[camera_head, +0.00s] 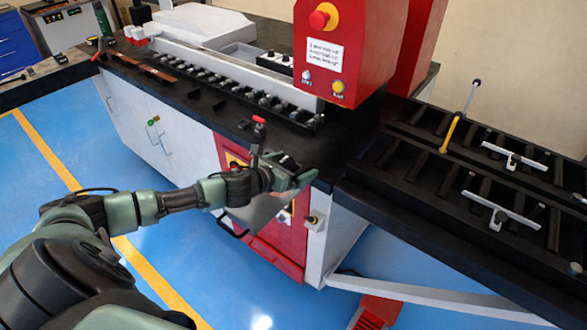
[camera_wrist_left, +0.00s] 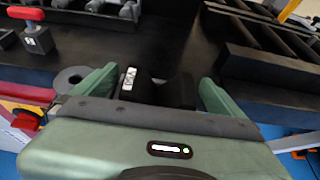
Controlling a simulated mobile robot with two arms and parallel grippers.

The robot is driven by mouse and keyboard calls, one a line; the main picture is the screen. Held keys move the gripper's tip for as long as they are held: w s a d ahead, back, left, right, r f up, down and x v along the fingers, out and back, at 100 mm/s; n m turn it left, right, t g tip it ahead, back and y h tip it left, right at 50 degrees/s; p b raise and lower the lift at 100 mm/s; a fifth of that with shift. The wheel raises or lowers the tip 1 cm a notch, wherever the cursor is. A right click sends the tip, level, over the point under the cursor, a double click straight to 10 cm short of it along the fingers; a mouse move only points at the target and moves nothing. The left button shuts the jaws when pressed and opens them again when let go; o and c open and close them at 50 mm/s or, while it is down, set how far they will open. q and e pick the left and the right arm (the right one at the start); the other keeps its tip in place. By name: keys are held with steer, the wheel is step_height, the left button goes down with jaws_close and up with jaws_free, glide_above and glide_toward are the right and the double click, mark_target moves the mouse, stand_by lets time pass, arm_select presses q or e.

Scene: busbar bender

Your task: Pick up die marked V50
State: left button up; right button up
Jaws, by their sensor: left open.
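A black die (camera_wrist_left: 172,92) with a small white label sits on the black bench top, between the fingers of my left gripper (camera_wrist_left: 157,78) in the left wrist view. The gripper is open, with a finger on each side of the die. Whether the fingers touch it is hidden. My right gripper is in neither view.
A red-handled tool (camera_head: 258,132) stands left of the gripper; a grey ring (camera_wrist_left: 70,79) lies beside the left finger. A row of black dies (camera_head: 225,82) runs along the rack behind. The red press head (camera_head: 345,50) overhangs the bench. The black roller table (camera_head: 440,170) lies right.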

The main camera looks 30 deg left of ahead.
arm_select(q)
steer(key=c, duration=2.1)
steer(key=shift+w+r, duration=0.15)
steer(key=shift+r, duration=0.05)
steer(key=shift+c, duration=0.2)
